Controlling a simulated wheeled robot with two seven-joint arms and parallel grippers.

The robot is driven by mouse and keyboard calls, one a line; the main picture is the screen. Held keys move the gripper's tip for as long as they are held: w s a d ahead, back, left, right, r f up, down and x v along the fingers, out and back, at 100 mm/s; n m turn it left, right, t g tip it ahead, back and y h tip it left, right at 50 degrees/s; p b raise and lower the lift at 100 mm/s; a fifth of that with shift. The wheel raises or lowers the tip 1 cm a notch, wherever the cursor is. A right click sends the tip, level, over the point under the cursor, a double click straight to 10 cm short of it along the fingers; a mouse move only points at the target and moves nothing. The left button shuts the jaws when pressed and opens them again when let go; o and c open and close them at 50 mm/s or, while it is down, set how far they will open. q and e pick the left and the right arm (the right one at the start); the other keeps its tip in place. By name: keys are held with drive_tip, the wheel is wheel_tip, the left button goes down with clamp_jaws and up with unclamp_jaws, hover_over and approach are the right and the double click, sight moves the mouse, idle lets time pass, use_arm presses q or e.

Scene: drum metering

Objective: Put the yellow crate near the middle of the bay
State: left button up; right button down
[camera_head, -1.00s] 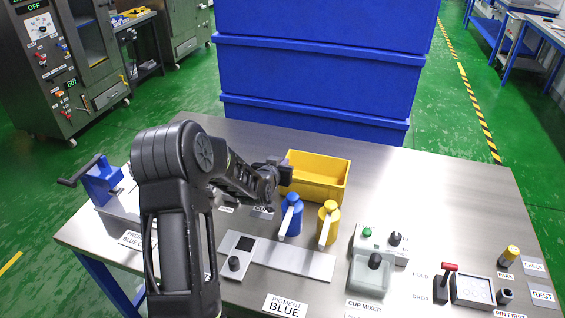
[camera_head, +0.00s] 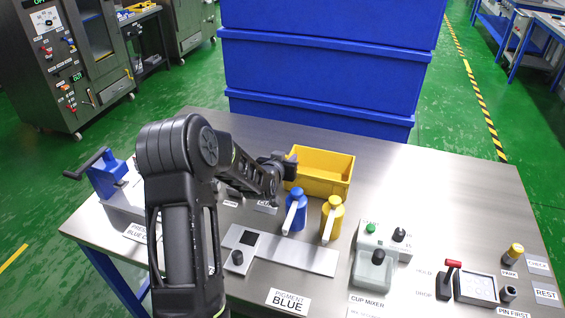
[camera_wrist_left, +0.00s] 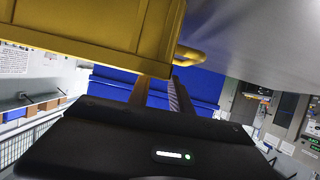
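The yellow crate (camera_head: 321,179) stands on the steel table, behind the blue and yellow bottles. Its yellow wall fills the upper left of the left wrist view (camera_wrist_left: 95,28), with a short yellow lug (camera_wrist_left: 190,54) sticking out. My left gripper (camera_head: 289,166) is at the crate's left end. In the left wrist view its two fingers (camera_wrist_left: 160,92) are a narrow gap apart and reach up to the crate's edge. The crate hides their tips, so I cannot tell whether they grip it. No marked bay can be made out. My right gripper is not in view.
A blue bottle (camera_head: 294,213) and a yellow bottle (camera_head: 332,218) stand close in front of the crate. The cup mixer (camera_head: 372,268) and a red-handled lever (camera_head: 447,279) are to the right. Large blue bins (camera_head: 320,70) stand behind the table. Bare steel (camera_head: 440,185) lies right of the crate.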

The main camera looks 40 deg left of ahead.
use_arm(q)
drive_tip(key=shift+s+d+r, duration=0.1)
drive_tip(key=shift+s+r, duration=0.05)
drive_tip(key=shift+s, duration=0.15)
drive_tip(key=b+v, duration=0.2)
drive_tip(key=v, duration=0.9)
drive_tip(key=shift+o, duration=0.4)
drive_tip(key=shift+s, duration=0.15)
